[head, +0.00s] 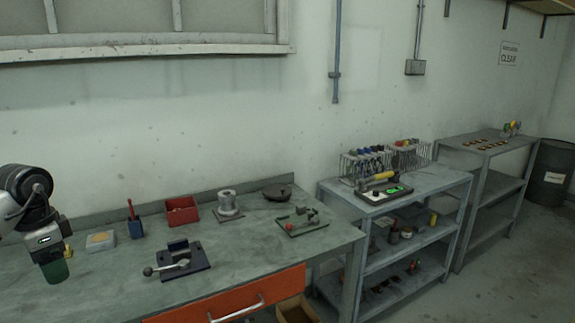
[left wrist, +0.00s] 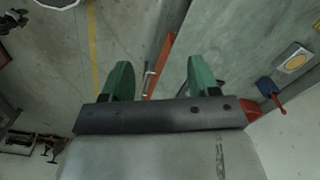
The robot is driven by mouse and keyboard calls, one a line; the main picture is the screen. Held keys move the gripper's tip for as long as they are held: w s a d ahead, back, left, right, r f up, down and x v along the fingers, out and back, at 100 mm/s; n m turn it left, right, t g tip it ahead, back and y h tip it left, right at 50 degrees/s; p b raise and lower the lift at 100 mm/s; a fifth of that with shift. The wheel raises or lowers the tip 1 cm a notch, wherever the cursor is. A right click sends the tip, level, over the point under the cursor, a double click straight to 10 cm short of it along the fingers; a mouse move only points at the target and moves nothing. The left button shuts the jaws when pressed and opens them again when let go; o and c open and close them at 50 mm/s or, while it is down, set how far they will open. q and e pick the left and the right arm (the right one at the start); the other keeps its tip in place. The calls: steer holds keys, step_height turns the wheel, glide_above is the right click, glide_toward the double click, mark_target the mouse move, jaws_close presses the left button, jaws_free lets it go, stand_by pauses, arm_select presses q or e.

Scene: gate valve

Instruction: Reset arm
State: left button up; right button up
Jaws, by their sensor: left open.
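My left gripper (head: 56,271) is at the left edge of the head view, over the left part of the workbench (head: 105,292). Its green fingers point down. In the left wrist view the two fingers (left wrist: 159,78) stand wide apart with nothing held between them. A black plate with a lever clamp (head: 184,262) lies on the bench to the right of the gripper, apart from it. A plate carrying a small fitting with a red knob (head: 302,222) lies further right. My right gripper is in neither view.
On the bench stand a blue holder with a red-handled tool (head: 135,226), a red bin (head: 181,212), a grey flanged part (head: 228,206) and a dark round part (head: 278,192). An orange drawer (head: 228,300) is below. Metal shelves (head: 405,212) stand right. The bench front is mostly clear.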

arm_select(q)
steer(key=w+d+f+m+t+h, duration=0.1)
steer(key=w+d+f+m+h, duration=0.2)
steer(key=d+f+h, duration=0.5)
steer(key=w+d+f+m+t+h, duration=0.1)
steer(key=w+d+f+m+h, duration=0.25)
steer(key=d+f, duration=0.65)
step_height(320, 180, down, 17)
steer(key=s+d+n+t, duration=0.2)
steer(key=n+t, duration=0.3)
steer(key=t, duration=0.4)
steer(key=s+a+f+n+g+y, duration=0.25)
steer(key=s+f+n+y, duration=0.55)
steer(key=s+f, duration=1.45)
steer(key=s+d+f+g+y, duration=0.1)
steer(key=s+f+g, duration=0.1)
steer(key=s, duration=0.7)
steer(key=s+d+f+m+g+y, duration=0.1)
steer(key=s+f+g, duration=0.2)
steer(key=s, duration=0.6)
steer(key=s+d+f+g+y, duration=0.1)
steer(key=s+f+g, duration=0.1)
steer(key=s+f, duration=0.4)
steer(key=s, duration=0.3)
steer(key=shift+s+d+f, duration=0.15)
steer(key=shift+d+f, duration=0.05)
steer(key=shift+f, duration=0.05)
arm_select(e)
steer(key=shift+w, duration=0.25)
